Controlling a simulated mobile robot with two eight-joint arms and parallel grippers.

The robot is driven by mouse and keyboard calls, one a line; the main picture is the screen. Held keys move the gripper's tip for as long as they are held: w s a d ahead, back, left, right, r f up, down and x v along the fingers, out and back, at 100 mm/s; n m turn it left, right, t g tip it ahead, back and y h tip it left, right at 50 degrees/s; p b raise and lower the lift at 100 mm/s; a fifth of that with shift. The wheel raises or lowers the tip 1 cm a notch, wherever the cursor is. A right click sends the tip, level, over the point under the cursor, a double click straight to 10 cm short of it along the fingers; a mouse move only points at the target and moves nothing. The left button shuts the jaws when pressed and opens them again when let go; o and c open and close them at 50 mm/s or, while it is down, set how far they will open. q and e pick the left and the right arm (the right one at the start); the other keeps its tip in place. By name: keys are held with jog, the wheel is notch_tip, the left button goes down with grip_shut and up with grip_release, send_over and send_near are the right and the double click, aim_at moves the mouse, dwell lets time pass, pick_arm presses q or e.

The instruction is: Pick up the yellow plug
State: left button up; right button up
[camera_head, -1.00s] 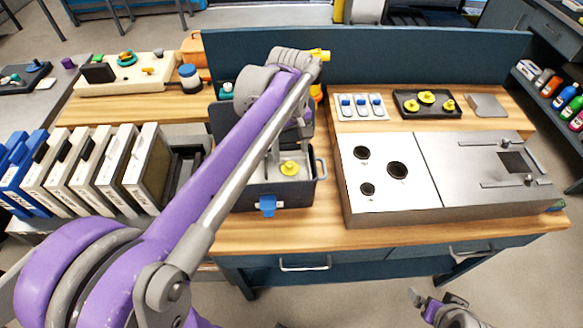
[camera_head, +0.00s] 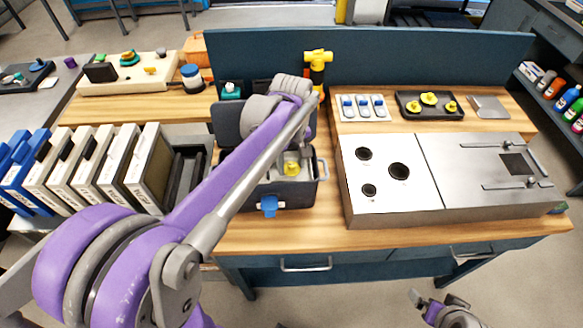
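A yellow plug (camera_head: 292,169) sits inside the open dark toolbox (camera_head: 322,169) at the middle of the bench. My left arm reaches across to the toolbox. My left gripper (camera_head: 290,158) points down into it, at the plug; the arm link hides most of the gripper. I cannot tell whether its fingers hold the plug. More yellow plugs (camera_head: 429,98) lie in a black tray (camera_head: 403,111) at the back right, apart from my grippers. My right gripper (camera_head: 419,297) is low at the bottom right, away from the bench top, its opening unclear.
A metal panel with round holes (camera_head: 385,205) stands right of the toolbox. A white holder with blue pieces (camera_head: 362,107) lies behind it. A yellow and black tool (camera_head: 318,66) stands at the back. Several upright cases (camera_head: 122,165) stand left.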

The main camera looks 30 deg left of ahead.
pick_arm(q)
jog(key=c, duration=0.3)
